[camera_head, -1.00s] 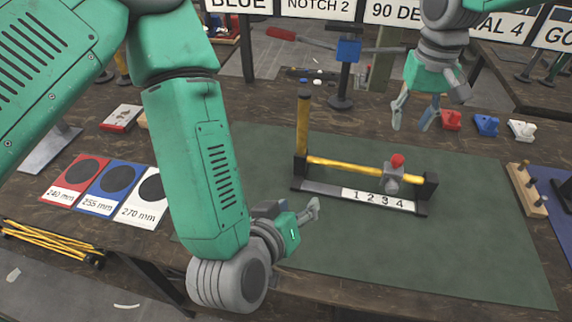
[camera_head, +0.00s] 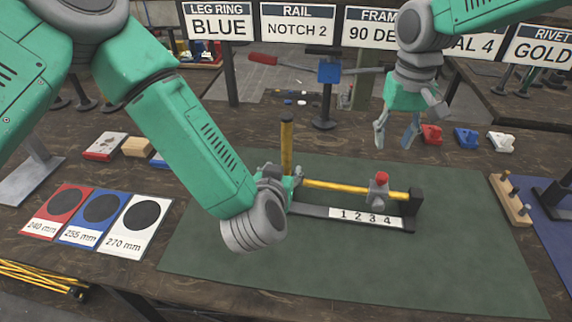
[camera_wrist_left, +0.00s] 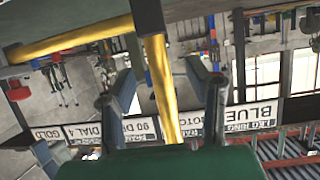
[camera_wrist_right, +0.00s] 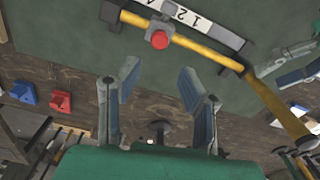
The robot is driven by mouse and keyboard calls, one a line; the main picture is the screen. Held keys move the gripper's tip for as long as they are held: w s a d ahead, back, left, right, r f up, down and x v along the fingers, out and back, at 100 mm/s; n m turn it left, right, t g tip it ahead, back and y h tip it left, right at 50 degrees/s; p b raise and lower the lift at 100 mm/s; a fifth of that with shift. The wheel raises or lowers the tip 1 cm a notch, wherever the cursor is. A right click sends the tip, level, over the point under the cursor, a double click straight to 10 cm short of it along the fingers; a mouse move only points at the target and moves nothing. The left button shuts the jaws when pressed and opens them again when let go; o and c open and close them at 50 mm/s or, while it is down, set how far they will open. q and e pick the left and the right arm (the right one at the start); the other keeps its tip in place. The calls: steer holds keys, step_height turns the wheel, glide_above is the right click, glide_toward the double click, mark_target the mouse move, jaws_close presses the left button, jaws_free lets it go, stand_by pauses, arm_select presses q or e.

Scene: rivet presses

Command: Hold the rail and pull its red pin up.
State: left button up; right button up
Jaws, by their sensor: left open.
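The rail is a yellow bar (camera_head: 345,188) between black end blocks on a base with a 1 2 3 4 strip. A grey slider (camera_head: 379,194) near its right end carries the red pin (camera_head: 382,178), which also shows in the right wrist view (camera_wrist_right: 160,40). A yellow post (camera_head: 287,148) rises at the left end. My left gripper (camera_head: 292,182) is at the post's foot, partly hidden by its own wrist. In the left wrist view its open fingers (camera_wrist_left: 163,95) stand either side of the post. My right gripper (camera_head: 397,135) is open and empty, above and behind the rail.
Red, blue and white mats (camera_head: 101,208) lie at left. Small red, blue and white blocks (camera_head: 466,139) sit behind at right. A wooden peg block (camera_head: 510,200) stands right of the green mat (camera_head: 350,270), whose front is clear.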

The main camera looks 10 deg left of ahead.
mark_target(383, 174)
arm_select(q)
steer(key=shift+x, duration=2.15)
arm_select(e)
steer(key=shift+d, duration=0.1)
arm_select(q)
steer(key=shift+d, duration=0.1)
